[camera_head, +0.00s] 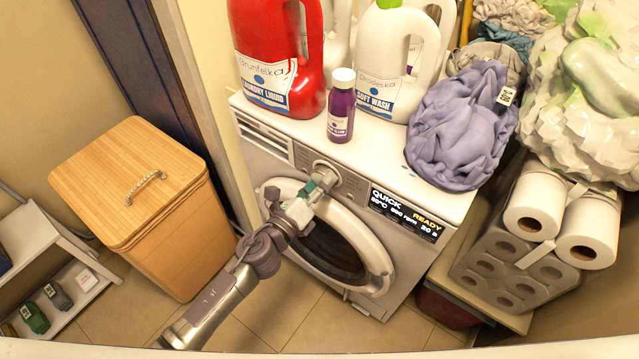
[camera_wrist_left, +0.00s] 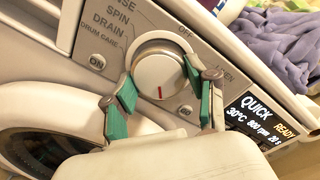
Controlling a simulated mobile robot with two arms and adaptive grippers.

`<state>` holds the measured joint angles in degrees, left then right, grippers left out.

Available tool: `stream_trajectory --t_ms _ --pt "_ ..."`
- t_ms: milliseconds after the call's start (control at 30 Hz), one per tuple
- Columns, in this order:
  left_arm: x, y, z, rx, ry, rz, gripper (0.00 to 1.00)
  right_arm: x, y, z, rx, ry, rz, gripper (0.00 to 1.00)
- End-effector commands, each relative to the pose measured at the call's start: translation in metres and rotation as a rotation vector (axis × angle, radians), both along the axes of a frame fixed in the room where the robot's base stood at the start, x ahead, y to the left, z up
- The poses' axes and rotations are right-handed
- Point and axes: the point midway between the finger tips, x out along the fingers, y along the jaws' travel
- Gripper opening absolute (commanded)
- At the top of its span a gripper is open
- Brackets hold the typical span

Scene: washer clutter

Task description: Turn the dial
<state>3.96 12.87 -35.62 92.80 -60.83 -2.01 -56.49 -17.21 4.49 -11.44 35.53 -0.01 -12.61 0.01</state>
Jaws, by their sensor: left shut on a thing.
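The dial (camera_wrist_left: 159,76) is a round silver knob with a red mark on the washer's front panel, with words such as SPIN and DRAIN around it. In the head view the dial (camera_head: 326,173) is partly hidden by my left gripper. My left gripper (camera_wrist_left: 160,82) has its two green-padded fingers on either side of the dial, shut on it. It also shows in the head view (camera_head: 318,183). The display (camera_head: 405,213) reads QUICK and READY. The white washer (camera_head: 372,166) has its round door below the dial. My right gripper is not in view.
On the washer top stand a red detergent jug (camera_head: 277,50), a small purple bottle (camera_head: 341,105), a white jug (camera_head: 385,60) and a heap of purple cloth (camera_head: 462,125). A wooden hamper (camera_head: 130,185) stands left, and toilet rolls (camera_head: 535,205) lie right. The floor before the washer is clear.

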Motion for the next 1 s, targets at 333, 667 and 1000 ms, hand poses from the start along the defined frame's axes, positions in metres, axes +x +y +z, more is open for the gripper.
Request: stream_trajectory --t_ms 333,667,1000 --pt "-0.0005 -0.0002 -0.001 0.039 -0.026 -0.001 0.22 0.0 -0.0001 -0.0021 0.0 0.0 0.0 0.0" --pt "-0.0007 -0.0003 -0.0011 0.039 -0.026 -0.002 0.62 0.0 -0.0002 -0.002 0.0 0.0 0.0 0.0" --pt "-0.0003 -0.0001 -0.0006 0.038 -0.026 -0.001 0.83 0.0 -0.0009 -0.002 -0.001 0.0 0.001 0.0"
